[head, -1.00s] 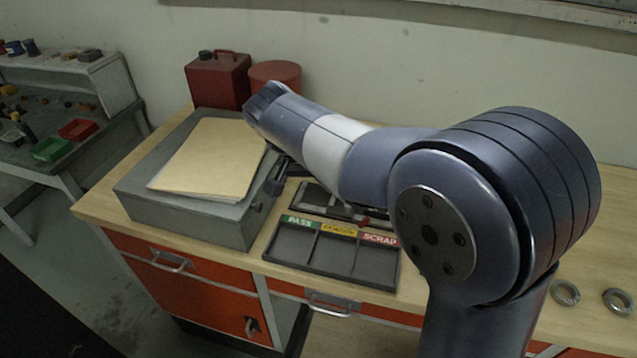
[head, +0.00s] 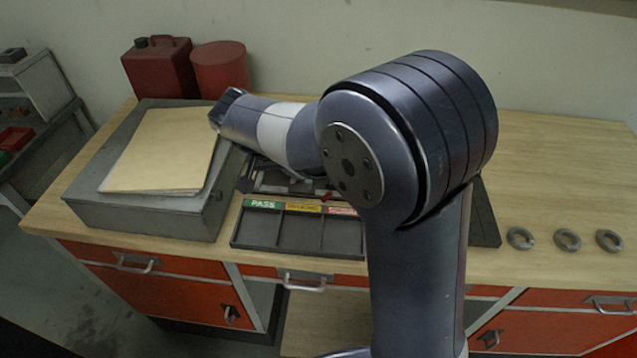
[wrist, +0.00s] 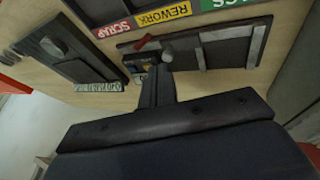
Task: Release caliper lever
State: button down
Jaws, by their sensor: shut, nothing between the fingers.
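A dark flat fixture with pale metal bars lies on the bench behind the sorting tray, in the head view (head: 285,182) and the wrist view (wrist: 225,50). It looks like the caliper's place, but the caliper's outline is unclear. A small red piece (wrist: 146,42), possibly the lever, shows at its end beside a grey rounded knob. My gripper (wrist: 156,72) is shut and empty, its fingertips close to the knob and red piece in the picture; contact cannot be told. In the head view my arm hides much of the fixture.
The sorting tray (head: 275,245) has PASS, REWORK and SCRAP labels. A grey box (head: 145,215) with a folder (head: 165,150) stands left. Red cans (head: 160,70) stand behind. Three metal rings (head: 567,240) lie right. A dark holder (wrist: 75,65) is left in the wrist view.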

aim_at(327, 197)
jog(key=x, duration=0.3)
jog(key=shift+d+f+p, duration=0.25)
jog(key=shift+f+p, duration=0.05)
jog(key=shift+f, duration=0.05)
jog(key=shift+s+d+f+p, duration=0.1)
jog(key=shift+d+f+p, duration=0.2)
jog(key=shift+d+f, duration=0.45)
jog(key=shift+s+d+f+p, duration=0.1)
jog(key=shift+d+f+p, duration=0.3)
jog(key=shift+d, duration=0.6)
jog(key=shift+f, duration=0.1)
